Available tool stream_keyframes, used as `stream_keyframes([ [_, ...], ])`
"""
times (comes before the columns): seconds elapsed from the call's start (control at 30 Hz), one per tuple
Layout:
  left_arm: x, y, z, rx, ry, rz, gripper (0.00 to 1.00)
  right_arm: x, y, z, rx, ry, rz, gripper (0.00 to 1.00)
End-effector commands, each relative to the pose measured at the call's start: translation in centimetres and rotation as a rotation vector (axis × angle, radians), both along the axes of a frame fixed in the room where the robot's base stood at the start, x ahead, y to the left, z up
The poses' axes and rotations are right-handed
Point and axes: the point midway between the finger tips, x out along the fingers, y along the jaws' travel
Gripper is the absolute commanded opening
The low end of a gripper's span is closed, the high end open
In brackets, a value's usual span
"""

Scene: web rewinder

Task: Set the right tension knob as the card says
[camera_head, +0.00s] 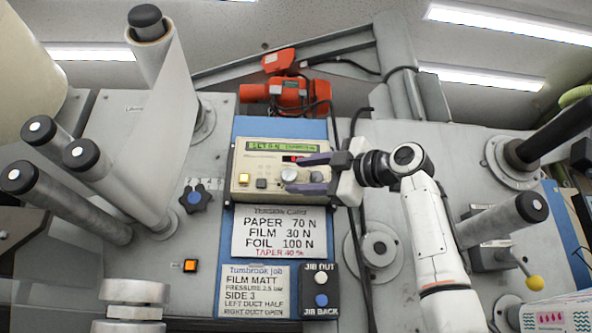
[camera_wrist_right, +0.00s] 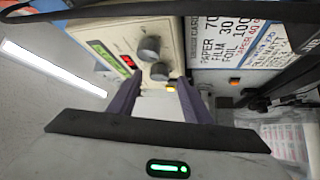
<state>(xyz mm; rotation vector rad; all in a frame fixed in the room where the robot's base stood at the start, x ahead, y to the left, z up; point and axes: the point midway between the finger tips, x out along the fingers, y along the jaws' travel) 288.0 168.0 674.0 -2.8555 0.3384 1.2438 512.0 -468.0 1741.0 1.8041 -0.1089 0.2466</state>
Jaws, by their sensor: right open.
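The tension controller (camera_head: 262,165) is a beige box with a green display (camera_head: 283,145) whose text I cannot read surely. A grey knob (camera_head: 289,175) shows on its face; the wrist view shows two knobs, one (camera_wrist_right: 150,48) beyond the other (camera_wrist_right: 159,72). My right gripper (camera_head: 298,174) is open, its purple fingers reaching in from the right, above and below the knob in the head view. I cannot tell whether they touch it. The tension card (camera_head: 280,232) below reads paper 70 N, film 30 N, foil 100 N, taper 40 %. My left gripper is out of view.
The job card (camera_head: 252,289) reads film matt, side 3. A jib button box (camera_head: 321,290) is beside it. A dark star knob (camera_head: 195,198) and grey rollers (camera_head: 75,187) stand at left. An orange hoist (camera_head: 290,95) hangs above; a black cable passes near the gripper.

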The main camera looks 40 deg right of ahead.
Motion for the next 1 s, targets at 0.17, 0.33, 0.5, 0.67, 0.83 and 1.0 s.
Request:
stream_keyframes([
  [0.17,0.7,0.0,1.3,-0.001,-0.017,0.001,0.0,1.6,0.1,0.6,0.0,-0.001,0.001,0.45],
  [0.33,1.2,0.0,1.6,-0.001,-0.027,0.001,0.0,2.0,0.1,0.5,-0.001,-0.001,0.0,0.45],
  [0.5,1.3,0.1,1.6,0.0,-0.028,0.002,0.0,2.0,0.1,0.5,-0.001,-0.002,-0.001,0.43],
  [0.67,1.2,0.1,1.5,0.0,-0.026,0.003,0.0,2.0,0.1,0.5,0.0,-0.002,0.0,0.16],
  [0.83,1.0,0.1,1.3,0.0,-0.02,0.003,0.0,2.0,0.1,0.5,0.001,-0.002,0.0,0.04],
  [1.0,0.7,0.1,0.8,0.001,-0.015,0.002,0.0,2.0,0.1,0.3,0.022,-0.02,0.0,0.04],
])
